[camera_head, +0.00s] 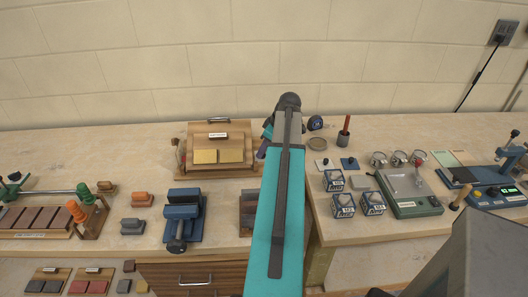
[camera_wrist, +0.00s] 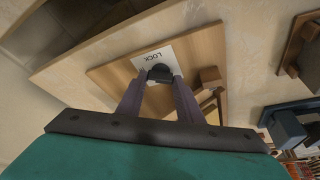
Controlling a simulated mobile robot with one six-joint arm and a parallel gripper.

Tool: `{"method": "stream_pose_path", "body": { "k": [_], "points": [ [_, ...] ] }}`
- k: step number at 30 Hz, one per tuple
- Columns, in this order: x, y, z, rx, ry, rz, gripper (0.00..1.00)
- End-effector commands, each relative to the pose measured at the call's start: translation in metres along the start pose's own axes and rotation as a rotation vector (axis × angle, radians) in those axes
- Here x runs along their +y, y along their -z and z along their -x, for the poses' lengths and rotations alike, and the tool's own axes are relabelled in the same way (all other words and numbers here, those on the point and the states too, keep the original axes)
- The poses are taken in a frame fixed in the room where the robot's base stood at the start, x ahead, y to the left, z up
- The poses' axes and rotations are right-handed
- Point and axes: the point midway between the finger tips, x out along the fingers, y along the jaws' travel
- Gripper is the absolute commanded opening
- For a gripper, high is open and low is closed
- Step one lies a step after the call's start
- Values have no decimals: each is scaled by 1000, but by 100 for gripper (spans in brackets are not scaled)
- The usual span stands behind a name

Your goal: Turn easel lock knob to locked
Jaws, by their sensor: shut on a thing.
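The easel lock knob (camera_wrist: 160,73) is a small dark knob in front of a white label reading "LOCK" (camera_wrist: 152,56), on a wooden board of the easel (camera_wrist: 200,45). My gripper (camera_wrist: 160,82) is shut on the knob, one purple finger on each side. The knob's pointer direction cannot be made out. In the head view the wooden easel (camera_head: 180,165) stands at the back of the bench with two tan plates on it. My teal arm reaches up to its right side and hides the knob and most of the gripper.
A blue vise (camera_head: 184,210) stands in front of the easel, with small sanding blocks to its left. A red-handled tool stands in a cup (camera_head: 344,138) at the back.

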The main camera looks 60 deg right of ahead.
Motion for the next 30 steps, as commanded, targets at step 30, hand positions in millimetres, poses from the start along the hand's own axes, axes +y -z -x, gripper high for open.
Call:
{"method": "stream_pose_path", "body": {
  "k": [30],
  "points": [
    [-6, 1, -1, -5, -320, -763, 10]
  ]
}}
